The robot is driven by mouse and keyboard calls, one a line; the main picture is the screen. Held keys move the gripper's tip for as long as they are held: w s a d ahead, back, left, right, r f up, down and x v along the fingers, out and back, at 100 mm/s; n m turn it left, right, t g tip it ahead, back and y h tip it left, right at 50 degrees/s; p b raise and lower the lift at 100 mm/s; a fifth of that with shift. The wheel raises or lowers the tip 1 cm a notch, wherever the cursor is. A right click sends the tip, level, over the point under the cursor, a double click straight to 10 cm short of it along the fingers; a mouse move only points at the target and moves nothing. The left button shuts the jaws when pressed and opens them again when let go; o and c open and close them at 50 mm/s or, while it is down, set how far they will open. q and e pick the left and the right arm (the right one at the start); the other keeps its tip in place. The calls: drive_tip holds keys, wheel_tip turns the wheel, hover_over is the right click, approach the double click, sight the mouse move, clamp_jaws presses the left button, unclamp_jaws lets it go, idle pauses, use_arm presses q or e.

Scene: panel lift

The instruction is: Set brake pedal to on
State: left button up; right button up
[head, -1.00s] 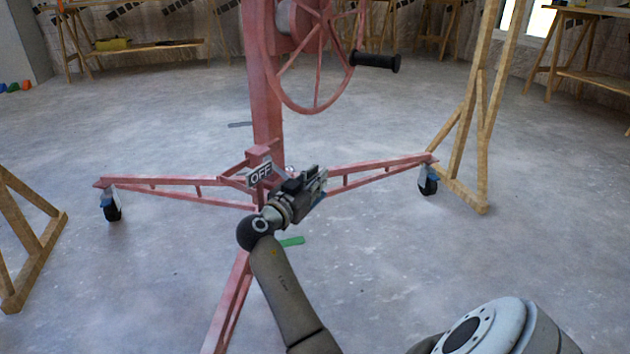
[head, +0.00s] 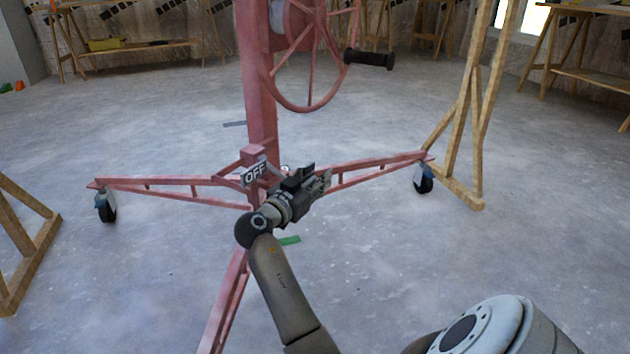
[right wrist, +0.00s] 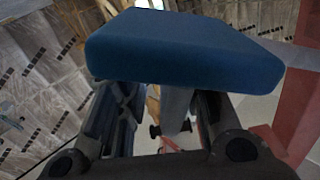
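The red panel lift (head: 262,100) stands on splayed legs, with an "OFF" sign (head: 255,173) at the foot of its mast. My right gripper (head: 322,183) is beside this foot, just right of the sign, above the right leg. In the right wrist view, a blue pedal-like plate (right wrist: 180,50) with a grey stem lies close in front of the camera and covers the fingertips. The two fingers stand apart on either side of the stem. I cannot tell whether they touch it. My left gripper is out of view.
A crank wheel (head: 308,105) with a black handle (head: 369,59) hangs above the gripper. A green piece (head: 289,240) shows low beside my right arm. Wooden trestles (head: 470,130) stand right and left. Open concrete floor surrounds the lift.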

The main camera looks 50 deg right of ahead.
wheel_tip(320, 180, up, 10)
drive_tip(key=shift+f, duration=0.25)
drive_tip(key=shift+a, duration=0.1)
idle(0.7)
